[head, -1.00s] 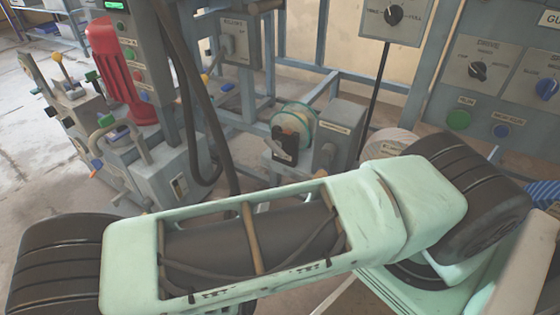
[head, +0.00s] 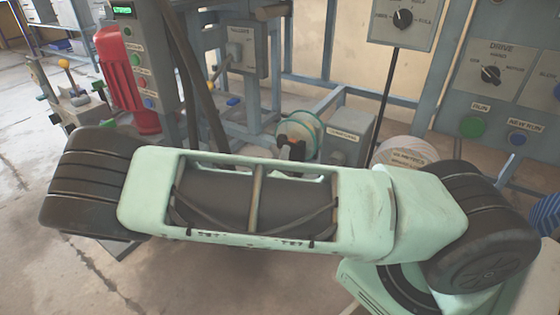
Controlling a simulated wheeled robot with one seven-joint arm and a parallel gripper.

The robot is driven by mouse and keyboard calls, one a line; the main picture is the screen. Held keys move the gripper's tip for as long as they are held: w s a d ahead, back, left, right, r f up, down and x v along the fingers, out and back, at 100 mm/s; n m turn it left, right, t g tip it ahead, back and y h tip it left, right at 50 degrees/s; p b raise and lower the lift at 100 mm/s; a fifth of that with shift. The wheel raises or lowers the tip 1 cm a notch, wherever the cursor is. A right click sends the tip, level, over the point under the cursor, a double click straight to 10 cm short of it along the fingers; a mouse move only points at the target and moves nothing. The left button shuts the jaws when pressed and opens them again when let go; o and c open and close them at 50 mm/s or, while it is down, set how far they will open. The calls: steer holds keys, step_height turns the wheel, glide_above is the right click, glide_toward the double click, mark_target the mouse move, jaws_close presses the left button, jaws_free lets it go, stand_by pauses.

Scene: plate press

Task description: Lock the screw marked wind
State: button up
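I cannot make out a screw marked wind in the head view. My pale green arm lies across the middle and hides part of the machine behind it. My gripper is out of view. A round greenish spool-like part (head: 301,133) sits on the frame just above my arm. A grey box (head: 345,138) with a small label, too small to read, stands to its right. A white round part with lettering (head: 405,151) shows partly behind my arm.
A red cylinder (head: 119,75) stands beside a button panel (head: 148,60) at the left. A control panel marked drive (head: 492,70), with a knob and a green button (head: 472,126), is at the right. Hanging cables (head: 197,95) run down left of centre. Open floor (head: 35,265) shows at lower left.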

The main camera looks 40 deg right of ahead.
steer(key=shift+w+d+r, duration=0.15)
steer(key=shift+w+d, duration=0.1)
steer(key=shift+d, duration=0.15)
jaws_close()
